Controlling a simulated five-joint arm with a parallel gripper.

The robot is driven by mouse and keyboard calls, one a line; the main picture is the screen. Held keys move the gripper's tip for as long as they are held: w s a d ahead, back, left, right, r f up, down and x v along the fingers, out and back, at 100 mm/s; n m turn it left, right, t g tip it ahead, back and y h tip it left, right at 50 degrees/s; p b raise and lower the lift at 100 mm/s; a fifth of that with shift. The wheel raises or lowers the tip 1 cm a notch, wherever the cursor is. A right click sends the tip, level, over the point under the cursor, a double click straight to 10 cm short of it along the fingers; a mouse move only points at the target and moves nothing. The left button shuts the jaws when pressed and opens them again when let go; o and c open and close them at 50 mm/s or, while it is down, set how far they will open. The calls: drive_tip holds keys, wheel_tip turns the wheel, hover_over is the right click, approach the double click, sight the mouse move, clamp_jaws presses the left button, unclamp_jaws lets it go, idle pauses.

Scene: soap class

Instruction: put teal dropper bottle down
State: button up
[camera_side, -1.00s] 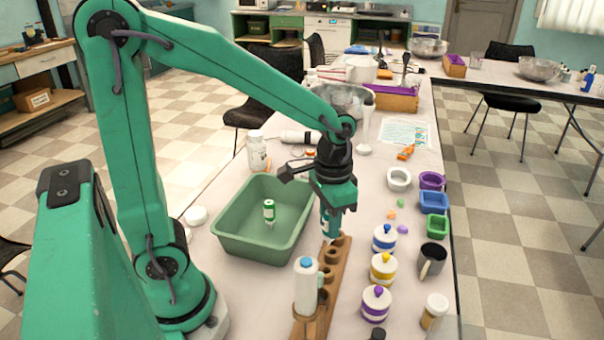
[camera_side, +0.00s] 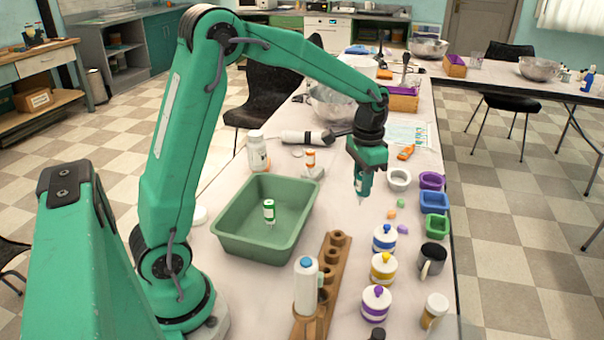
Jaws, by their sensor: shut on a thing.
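My gripper (camera_side: 366,166) is shut on the teal dropper bottle (camera_side: 361,184). The bottle hangs below the jaws with its thin tip pointing down, over the table between the wooden rack and the white mold. It has a pale label on its left side. Whether its tip touches the table is hard to tell. My fingers partly hide the upper part of the bottle.
A wooden rack with holes (camera_side: 336,262) and a green tub (camera_side: 230,244) holding a small green-and-white bottle lie to the left. Striped jars (camera_side: 384,240) stand in front, molds (camera_side: 434,202) at right. Small colored pieces (camera_side: 401,203) lie nearby.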

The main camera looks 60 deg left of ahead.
drive_tip(key=shift+w+a+f, duration=0.65)
drive_tip(key=shift+a+f, duration=1.25)
drive_tip(key=shift+a, duration=0.25)
drive_tip(key=shift+w+a+f, duration=0.65)
drive_tip(key=shift+a+f, duration=1.2)
drive_tip(key=shift+a, duration=0.25)
drive_tip(key=shift+w+a+f, duration=0.65)
drive_tip(key=shift+a+f, duration=1.25)
drive_tip(key=shift+a, duration=0.25)
drive_tip(key=shift+f, duration=0.15)
drive_tip(key=o, duration=1)
drive_tip(key=shift+c, duration=0.2)
wheel_tip(320, 180, up, 12)
drive_tip(key=shift+r, duration=0.2)
